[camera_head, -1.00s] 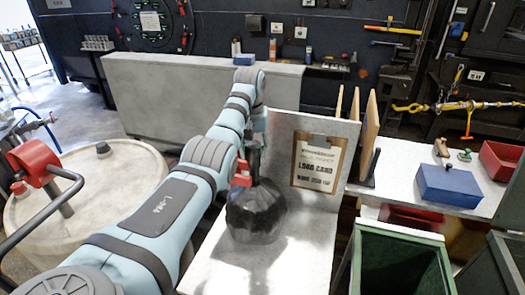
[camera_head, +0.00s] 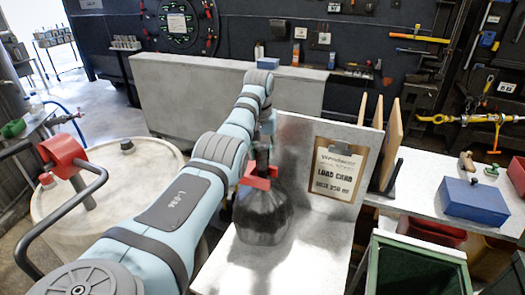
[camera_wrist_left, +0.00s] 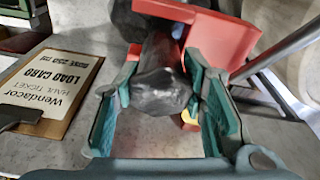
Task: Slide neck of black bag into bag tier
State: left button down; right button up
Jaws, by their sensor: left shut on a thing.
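The black bag (camera_head: 262,217) stands upright on the grey bench, its full body below and its neck above. My left gripper (camera_head: 264,150) is shut on the gathered neck, above the body. In the left wrist view the dark neck (camera_wrist_left: 160,88) lies between the two green fingers. The red bag tier (camera_head: 257,182) sits at the neck, just below my gripper. In the left wrist view the tier (camera_wrist_left: 222,35) is beside and partly behind the neck; whether the neck is fully in its slot is hard to tell. My right gripper is not in view.
A clipboard with a load card (camera_head: 338,172) leans on the upright grey panel right of the bag. A blue box (camera_head: 475,200) sits on the right-hand bench, above a green bin (camera_head: 415,262). A pale round drum (camera_head: 115,210) and red-capped handle stand at left.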

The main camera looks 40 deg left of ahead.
pick_arm(q)
jog(key=shift+s+f, duration=0.15)
jog(key=shift+f, duration=0.05)
jog(key=c, duration=0.9)
grip_release()
jog(key=o, duration=0.6)
jog(key=shift+r, duration=4)
